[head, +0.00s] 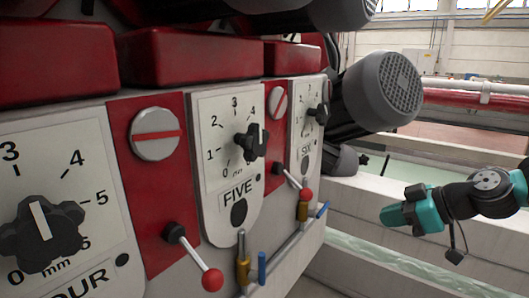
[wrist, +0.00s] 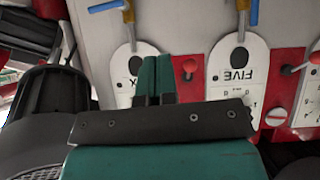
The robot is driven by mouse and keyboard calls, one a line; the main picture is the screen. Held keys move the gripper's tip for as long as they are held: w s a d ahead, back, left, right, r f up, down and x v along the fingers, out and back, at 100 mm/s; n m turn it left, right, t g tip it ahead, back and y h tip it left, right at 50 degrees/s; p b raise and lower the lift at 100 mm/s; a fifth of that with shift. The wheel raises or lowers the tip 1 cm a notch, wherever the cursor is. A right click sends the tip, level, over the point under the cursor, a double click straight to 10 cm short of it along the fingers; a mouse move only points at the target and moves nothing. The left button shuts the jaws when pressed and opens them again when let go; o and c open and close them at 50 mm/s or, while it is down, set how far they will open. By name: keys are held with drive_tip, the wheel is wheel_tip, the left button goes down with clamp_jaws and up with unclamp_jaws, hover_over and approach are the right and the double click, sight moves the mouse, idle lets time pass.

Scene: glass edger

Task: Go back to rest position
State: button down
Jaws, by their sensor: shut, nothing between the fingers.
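My gripper (head: 392,215) is at the right of the head view, teal and dark grey, held in the air to the right of the machine panel and apart from it. In the wrist view its two teal fingers (wrist: 164,76) stand close together with nothing held. The panel appears upside down there, with the FIVE dial plate (wrist: 238,75) and the SIX dial plate (wrist: 124,72) beyond the fingers. Most of my arm is outside the head view.
The glass edger's panel carries black knobs (head: 251,142), red-ball levers (head: 212,279) and small valves with blue handles (head: 262,268). A large grey motor (head: 390,85) juts out above and left of my gripper. Pale walled channels run below and behind it.

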drive_tip(key=s+a+r+m+g+h+p, duration=0.1)
drive_tip(key=s+a+r+g+p, duration=0.4)
drive_tip(key=s+a+r, duration=0.45)
drive_tip(key=s+a+r+m+g+h+p, duration=0.1)
drive_tip(key=s+r+h+p, duration=0.1)
drive_tip(key=s, duration=0.5)
drive_tip(key=s+r+m+h+p, duration=0.1)
drive_tip(key=s+r+p, duration=0.3)
drive_tip(key=s, duration=0.4)
drive_tip(key=shift+a+r+m+g+h, duration=0.35)
drive_tip(key=shift+r+m+g+h, duration=0.05)
drive_tip(key=shift+r+m, duration=0.3)
drive_tip(key=shift+s, duration=0.1)
